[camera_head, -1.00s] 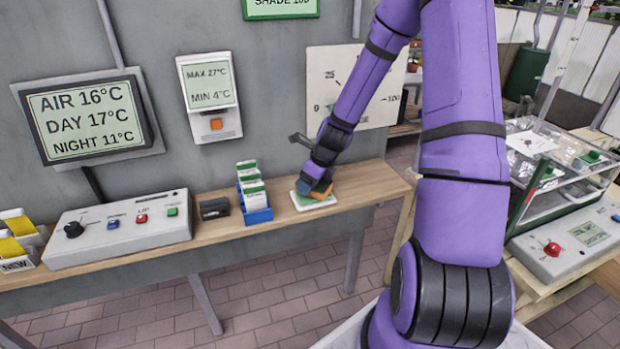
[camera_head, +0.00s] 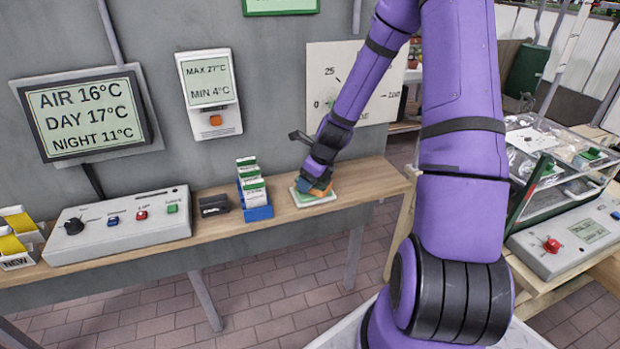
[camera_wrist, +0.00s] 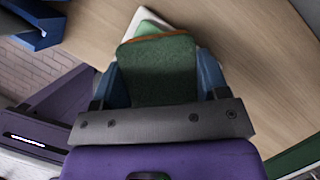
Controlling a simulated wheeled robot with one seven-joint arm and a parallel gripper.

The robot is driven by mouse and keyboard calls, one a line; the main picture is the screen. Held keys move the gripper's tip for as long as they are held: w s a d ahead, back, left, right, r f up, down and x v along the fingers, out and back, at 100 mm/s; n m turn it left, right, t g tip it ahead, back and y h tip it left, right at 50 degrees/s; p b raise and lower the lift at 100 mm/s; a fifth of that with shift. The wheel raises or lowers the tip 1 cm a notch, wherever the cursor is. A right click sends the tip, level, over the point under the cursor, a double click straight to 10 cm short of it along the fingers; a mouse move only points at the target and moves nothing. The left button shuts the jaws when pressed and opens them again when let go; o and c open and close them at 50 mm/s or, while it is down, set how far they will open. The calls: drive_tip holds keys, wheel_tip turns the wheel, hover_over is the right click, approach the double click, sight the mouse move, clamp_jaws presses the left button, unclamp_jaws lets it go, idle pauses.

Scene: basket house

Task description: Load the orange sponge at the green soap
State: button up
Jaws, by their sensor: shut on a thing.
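My gripper (camera_head: 316,184) is shut on the orange sponge (camera_head: 320,192) over the right part of the wooden shelf. In the wrist view the sponge shows its green face (camera_wrist: 156,72) between my two blue fingers, with an orange edge beyond. A white dish (camera_head: 301,203) with a green top lies directly under the sponge. In the wrist view a pale green strip and the dish's white edge (camera_wrist: 140,16) show past the sponge. The green soap is mostly hidden, and I cannot tell whether the sponge touches it.
On the wooden shelf (camera_head: 225,226), a blue holder with seed packets (camera_head: 258,213) stands left of the dish, then a small black device (camera_head: 215,205) and a control box (camera_head: 115,222). The wall is close behind. Bare shelf lies right of the dish.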

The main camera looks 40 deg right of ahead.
drive_tip(key=shift+f, duration=0.45)
idle(1.1)
drive_tip(key=shift+r, duration=3.55)
